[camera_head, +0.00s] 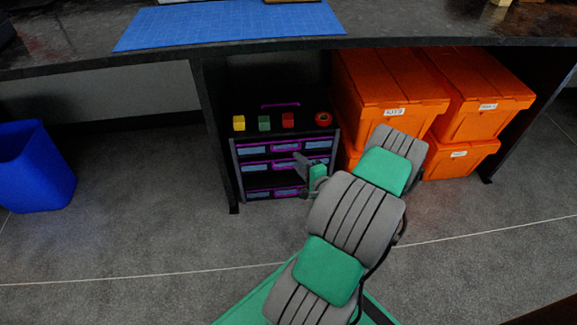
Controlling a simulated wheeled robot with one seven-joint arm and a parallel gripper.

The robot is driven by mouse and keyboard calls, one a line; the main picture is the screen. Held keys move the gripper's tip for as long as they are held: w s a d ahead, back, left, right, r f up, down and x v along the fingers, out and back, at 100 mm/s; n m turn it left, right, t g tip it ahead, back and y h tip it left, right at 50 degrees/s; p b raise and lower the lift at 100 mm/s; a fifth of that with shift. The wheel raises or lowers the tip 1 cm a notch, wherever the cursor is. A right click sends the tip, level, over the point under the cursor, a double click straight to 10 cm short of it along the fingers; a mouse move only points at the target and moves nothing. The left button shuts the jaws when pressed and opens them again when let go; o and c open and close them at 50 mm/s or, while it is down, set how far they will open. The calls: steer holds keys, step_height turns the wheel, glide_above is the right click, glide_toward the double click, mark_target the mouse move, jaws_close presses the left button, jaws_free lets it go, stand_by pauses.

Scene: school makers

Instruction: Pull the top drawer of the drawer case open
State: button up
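The drawer case (235,167) stands on the floor under the workbench, dark grey with rows of blue-fronted drawers trimmed in purple. Its top drawer (285,147) looks flush with the case front. My gripper (302,162) is in front of the case, at the height of the middle row and just below the top drawer. My arm reaches in from the lower right and hides part of the case's lower right side. The fingers are small and partly hidden, so I cannot tell whether they are open or touch a handle.
Yellow (239,123), green (264,123) and red (288,120) blocks and a red roll (323,118) sit on the case. Orange crates (390,90) stack close on the right. A bench leg (217,150) stands at left. A blue bin (35,165) stands farther left. Floor in front is clear.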

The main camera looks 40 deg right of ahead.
steer(key=b+x, duration=0.2)
steer(key=x, duration=0.5)
steer(key=shift+w, duration=0.25)
steer(key=shift+d+r, duration=0.1)
jaws_close()
stand_by(1.0)
